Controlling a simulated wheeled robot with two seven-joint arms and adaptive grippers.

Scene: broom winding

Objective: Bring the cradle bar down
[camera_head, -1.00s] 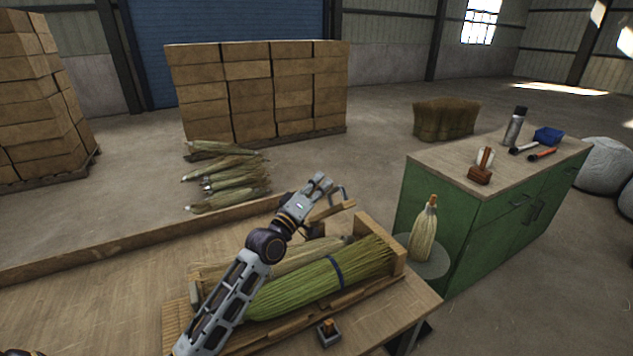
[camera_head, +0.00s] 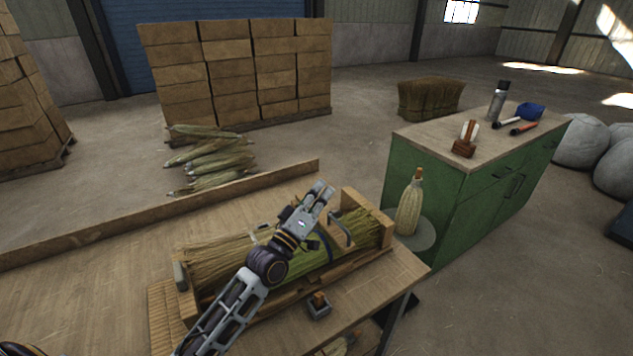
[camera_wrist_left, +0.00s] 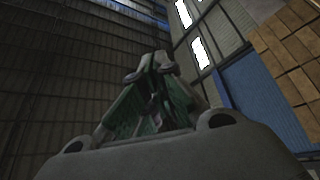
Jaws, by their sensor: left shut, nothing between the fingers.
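The wooden cradle bar (camera_head: 343,236), with a grey metal handle, lies across the green straw bundle (camera_head: 359,222) toward the right end of the wooden cradle (camera_head: 386,233). Its left part is hidden behind my left arm. My left gripper (camera_head: 322,190) is shut and empty, just above and left of the handle, pointing up and away. I cannot tell whether it touches the bar. In the left wrist view the closed fingers (camera_wrist_left: 155,68) show against the wall and roof, with nothing between them. My right gripper does not show.
A small block with a wooden knob (camera_head: 318,306) sits on the bench (camera_head: 374,295) in front of the cradle. A green cabinet (camera_head: 425,190) stands to the right, with a finished broom head (camera_head: 409,208) beside it. The bench left of the cradle is clear.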

